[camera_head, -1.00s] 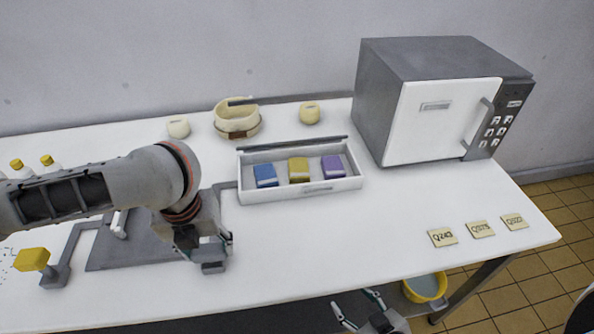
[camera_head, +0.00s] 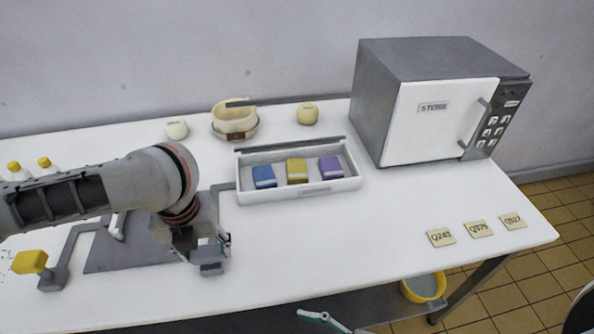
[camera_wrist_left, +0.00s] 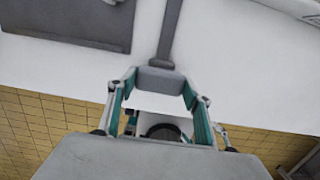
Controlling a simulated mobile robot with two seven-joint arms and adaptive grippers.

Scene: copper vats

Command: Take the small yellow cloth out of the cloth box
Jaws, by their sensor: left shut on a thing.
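The cloth box (camera_head: 255,196) is a white open tray on the table. It holds a blue cloth (camera_head: 264,176), the small yellow cloth (camera_head: 297,171) in the middle and a purple cloth (camera_head: 330,168). My left gripper (camera_head: 212,254) is left of and nearer than the box, apart from the cloths. It is shut on a grey block (camera_head: 211,269) at the end of a grey bar; the block also shows between the fingers in the left wrist view (camera_wrist_left: 160,82). My right gripper (camera_head: 325,320) shows only in part at the bottom edge; its opening is hidden.
A microwave (camera_head: 437,120) stands at the back right. Cream pots (camera_head: 235,120) stand behind the box. A yellow knob (camera_head: 30,262) on another grey lever is at left. Label cards (camera_head: 478,229) lie at right. The table's front middle is clear. A yellow bucket (camera_head: 425,287) is below.

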